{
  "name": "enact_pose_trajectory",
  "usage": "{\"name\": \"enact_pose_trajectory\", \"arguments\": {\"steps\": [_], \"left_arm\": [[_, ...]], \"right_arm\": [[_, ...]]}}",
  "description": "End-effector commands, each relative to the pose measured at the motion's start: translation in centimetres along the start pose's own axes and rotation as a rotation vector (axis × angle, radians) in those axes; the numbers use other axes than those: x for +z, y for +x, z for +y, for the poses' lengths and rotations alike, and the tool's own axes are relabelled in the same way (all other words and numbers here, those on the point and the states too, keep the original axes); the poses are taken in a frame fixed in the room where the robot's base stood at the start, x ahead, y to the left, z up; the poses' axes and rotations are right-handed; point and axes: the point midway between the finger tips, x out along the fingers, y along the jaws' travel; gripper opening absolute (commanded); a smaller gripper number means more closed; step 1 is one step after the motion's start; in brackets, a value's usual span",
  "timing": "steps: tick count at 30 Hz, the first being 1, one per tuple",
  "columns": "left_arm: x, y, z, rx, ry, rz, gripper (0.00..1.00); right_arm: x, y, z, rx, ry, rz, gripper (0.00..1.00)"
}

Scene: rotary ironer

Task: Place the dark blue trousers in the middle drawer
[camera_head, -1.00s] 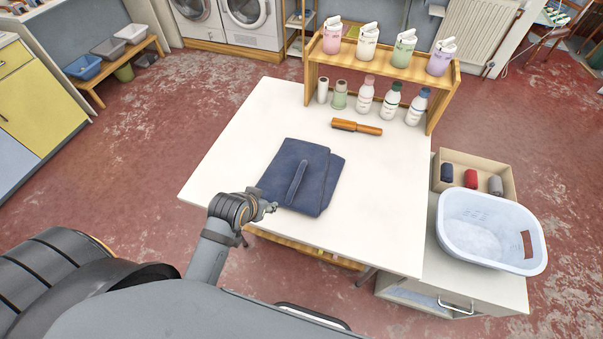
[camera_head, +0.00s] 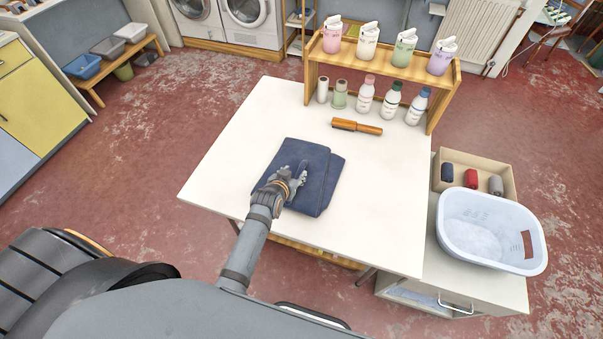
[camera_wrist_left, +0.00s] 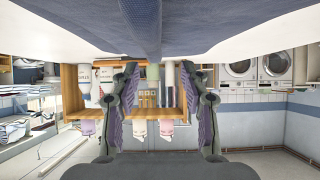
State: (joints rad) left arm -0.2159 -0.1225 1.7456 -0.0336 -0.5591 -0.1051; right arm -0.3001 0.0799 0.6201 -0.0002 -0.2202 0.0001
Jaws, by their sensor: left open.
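The dark blue trousers (camera_head: 325,186) lie folded in a flat pad on the white table, with a raised ridge along the top. In the wrist view, the trousers (camera_wrist_left: 220,14) fill the top edge, and the ridge hangs between the fingers. My left gripper (camera_head: 299,174) is over the trousers, open around the ridge; it also shows open in the wrist view (camera_wrist_left: 161,85). Whether the fingers touch the cloth cannot be told. A low cabinet (camera_head: 500,290) with a handle stands right of the table; which drawer is the middle one is unclear. My right gripper is not in view.
A white basket (camera_head: 460,232) sits on the cabinet. Behind it, an open box or drawer (camera_head: 503,170) holds rolled cloths. The table's left side is clear.

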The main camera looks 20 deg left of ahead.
Motion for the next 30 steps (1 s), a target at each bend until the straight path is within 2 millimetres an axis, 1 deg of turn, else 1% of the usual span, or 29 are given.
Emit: {"name": "enact_pose_trajectory", "arguments": {"steps": [3, 5, 9, 10, 13, 16, 21, 30], "left_arm": [[-0.1, 0.2, 0.1, 0.000, 0.000, 0.000, 0.45], [-0.2, 0.8, 0.2, 0.000, -0.001, 0.000, 0.45], [-0.6, 3.1, 0.8, 0.001, 0.000, -0.001, 0.45], [-0.4, 3.7, 0.8, 0.001, 0.000, -0.001, 0.45], [-0.3, 4.9, 0.8, 0.000, 0.000, -0.001, 0.45], [-0.3, 5.2, 0.8, 0.000, -0.001, -0.001, 0.45], [-0.3, 5.2, 0.8, 0.000, -0.001, -0.001, 0.45], [-0.3, 5.2, 0.7, 0.000, -0.001, -0.001, 0.05]], "right_arm": [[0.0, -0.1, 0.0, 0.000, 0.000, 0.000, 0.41], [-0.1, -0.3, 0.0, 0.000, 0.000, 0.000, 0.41], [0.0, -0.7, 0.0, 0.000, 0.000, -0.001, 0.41], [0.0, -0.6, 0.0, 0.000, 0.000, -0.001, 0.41], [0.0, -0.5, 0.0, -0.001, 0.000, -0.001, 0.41], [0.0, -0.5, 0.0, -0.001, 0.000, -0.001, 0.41], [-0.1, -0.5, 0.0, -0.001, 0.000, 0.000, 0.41], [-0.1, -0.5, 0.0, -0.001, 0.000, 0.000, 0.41]]}}
